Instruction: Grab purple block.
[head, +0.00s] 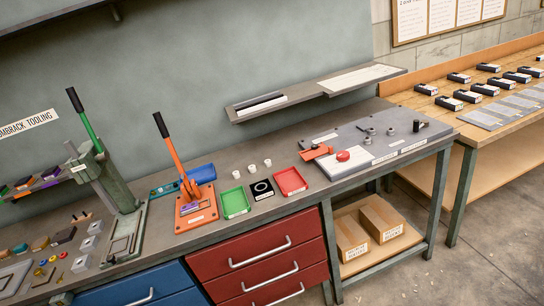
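A small purple block (51,172) lies among orange, green and dark pieces on a raised rack at the far left, beside the green-handled press. A second purplish piece (190,208) shows at the base of the orange press (195,195); it is too small to tell what it is. My gripper is not in view.
The green-handled press (110,180) stands near the rack. The grey bench holds a green tray (235,202), a red tray (291,181) and a plate with a red button (343,156). A wall shelf (315,92) overhangs the back. Open floor (470,260) lies at right.

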